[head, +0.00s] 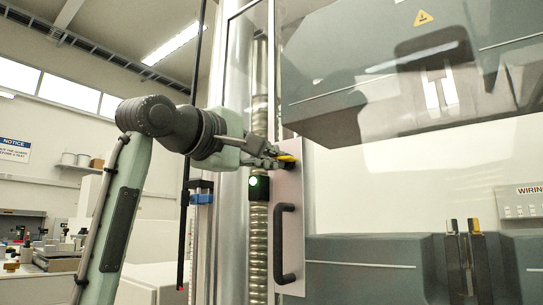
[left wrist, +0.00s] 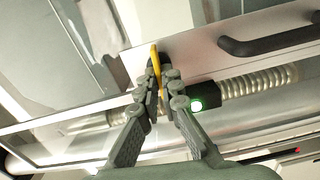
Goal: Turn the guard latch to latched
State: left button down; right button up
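The guard latch (head: 287,158) is a small yellow lever on the pale metal plate of the guard door, above the black door handle (head: 285,240). In the head view it looks roughly level, partly covered by my fingers. My left gripper (head: 275,158) reaches it from the left. In the left wrist view, the yellow lever (left wrist: 154,57) stands between the two fingertips (left wrist: 160,78), which are closed in on it from both sides. The latch's pivot is hidden behind the fingers. My right gripper is in neither view.
A green light (head: 253,181) glows on a dark box just below my left gripper. A ribbed column (head: 257,245) runs behind the door frame. The clear guard panel (head: 380,190) covers the test space right of the latch. A lab bench (head: 50,262) stands far left.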

pick_arm(q)
jog(key=shift+n, duration=0.6)
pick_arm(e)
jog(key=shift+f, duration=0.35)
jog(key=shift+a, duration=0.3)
pick_arm(q)
jog(key=c, duration=1.7)
grip_release()
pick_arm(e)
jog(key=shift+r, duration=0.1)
pick_arm(q)
jog(key=v, duration=1.2)
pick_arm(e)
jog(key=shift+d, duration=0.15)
